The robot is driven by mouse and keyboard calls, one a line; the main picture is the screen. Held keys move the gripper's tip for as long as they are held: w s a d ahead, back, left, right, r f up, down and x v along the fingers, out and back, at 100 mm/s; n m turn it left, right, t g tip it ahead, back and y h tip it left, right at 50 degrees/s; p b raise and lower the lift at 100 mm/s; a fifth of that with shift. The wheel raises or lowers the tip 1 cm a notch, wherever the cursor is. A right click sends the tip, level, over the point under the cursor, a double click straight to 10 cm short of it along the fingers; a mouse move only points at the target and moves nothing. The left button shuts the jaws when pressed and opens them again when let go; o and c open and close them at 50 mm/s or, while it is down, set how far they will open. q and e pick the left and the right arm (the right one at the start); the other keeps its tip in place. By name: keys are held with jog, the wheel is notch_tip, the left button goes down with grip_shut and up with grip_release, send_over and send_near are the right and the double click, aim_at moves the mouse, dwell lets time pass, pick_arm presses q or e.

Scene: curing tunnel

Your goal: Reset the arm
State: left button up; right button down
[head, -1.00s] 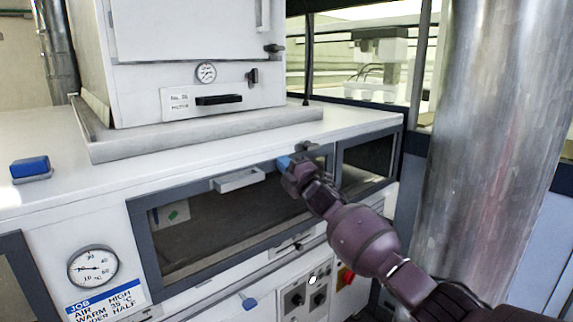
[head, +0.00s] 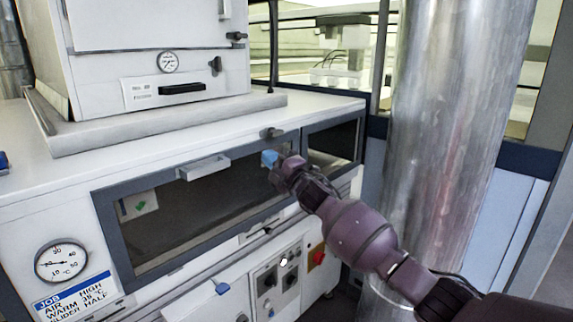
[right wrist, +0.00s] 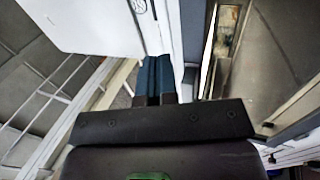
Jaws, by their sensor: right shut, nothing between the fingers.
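My right arm comes in from the lower right of the head view. Its gripper (head: 270,159) has blue fingertips and is in front of the dark window of the curing tunnel (head: 205,215), near the window's upper right part. In the right wrist view the two blue fingers (right wrist: 154,78) lie together with nothing between them. I cannot tell from the head view how far the fingertips are from the window. My left gripper is not in view.
A white oven box (head: 160,50) stands on the tunnel's white top. A window handle (head: 203,168), a dial gauge (head: 62,261) and a knob panel (head: 278,278) are on the front. A thick metal pipe (head: 440,140) stands on the right, close behind my arm.

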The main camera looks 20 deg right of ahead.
jog(key=s+d+m+h, duration=0.2)
jog(key=s+m, duration=0.4)
jog(key=s+d+f+m+g+h, duration=0.1)
jog(key=s+f+m+h, duration=0.2)
jog(key=s+f+m, duration=0.5)
jog(key=s+d+f+m+g+h, duration=0.1)
jog(key=s+f+m+h, duration=0.15)
jog(key=s+f, duration=0.65)
jog(key=s+d+f+m+g+h, duration=0.1)
jog(key=s+d+f+m+g, duration=0.1)
jog(key=s+f, duration=0.9)
jog(key=s+d+f+m+g+h, duration=0.2)
jog(key=s+f+m+g, duration=0.1)
jog(key=s+f, duration=0.9)
jog(key=shift+s+d+f+m, duration=0.15)
jog(key=shift+s+d+m, duration=0.15)
jog(key=shift+m, duration=0.35)
